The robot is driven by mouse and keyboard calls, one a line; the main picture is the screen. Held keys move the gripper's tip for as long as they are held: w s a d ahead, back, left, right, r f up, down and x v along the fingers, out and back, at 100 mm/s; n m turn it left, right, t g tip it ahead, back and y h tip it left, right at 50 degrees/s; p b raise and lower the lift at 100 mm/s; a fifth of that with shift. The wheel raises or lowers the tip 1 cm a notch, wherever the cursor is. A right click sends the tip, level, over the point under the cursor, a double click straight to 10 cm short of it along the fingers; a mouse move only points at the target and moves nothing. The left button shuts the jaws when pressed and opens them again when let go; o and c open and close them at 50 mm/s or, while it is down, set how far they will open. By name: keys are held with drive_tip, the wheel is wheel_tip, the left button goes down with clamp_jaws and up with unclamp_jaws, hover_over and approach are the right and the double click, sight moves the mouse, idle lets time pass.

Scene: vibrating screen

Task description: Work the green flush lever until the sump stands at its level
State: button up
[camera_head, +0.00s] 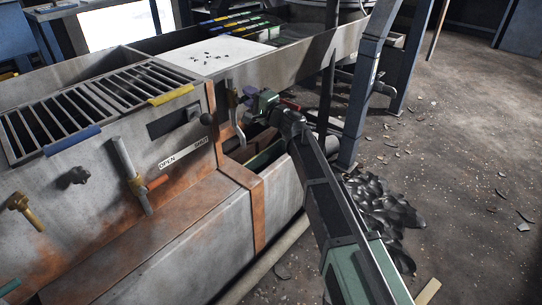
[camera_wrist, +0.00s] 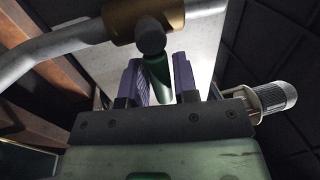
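The green flush lever (camera_wrist: 157,75) shows in the wrist view, below a brass valve body (camera_wrist: 145,18) on a grey pipe. My gripper (camera_wrist: 160,82) has its two purple-padded fingers on either side of the lever. I cannot tell whether the pads press on it or only stand around it. In the head view, my gripper (camera_head: 256,103) is at the valve beside the machine's right end, and my wrist hides most of the lever. I cannot make out the sump's water or its level mark.
A grey tank with barred grates (camera_head: 90,100) fills the left. Its front carries a grey lever (camera_head: 131,175) by an OPEN/SHUT label, a dark knob (camera_head: 74,176) and a brass tap (camera_head: 25,210). A blue steel post (camera_head: 368,80) stands right of my gripper. Dark debris (camera_head: 382,210) lies on the floor.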

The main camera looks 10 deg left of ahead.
drive_tip(key=shift+d+r, duration=0.1)
drive_tip(key=shift+r+v, duration=0.2)
drive_tip(key=shift+v, duration=0.75)
drive_tip(key=shift+r+v, duration=0.15)
drive_tip(key=shift+v, duration=0.8)
drive_tip(key=shift+r+v, duration=0.2)
drive_tip(key=shift+v, duration=0.8)
drive_tip(key=o, duration=0.3)
drive_tip(key=shift+s, duration=0.1)
drive_tip(key=shift+d, duration=0.1)
drive_tip(key=b+v, duration=0.1)
drive_tip(key=v, duration=0.5)
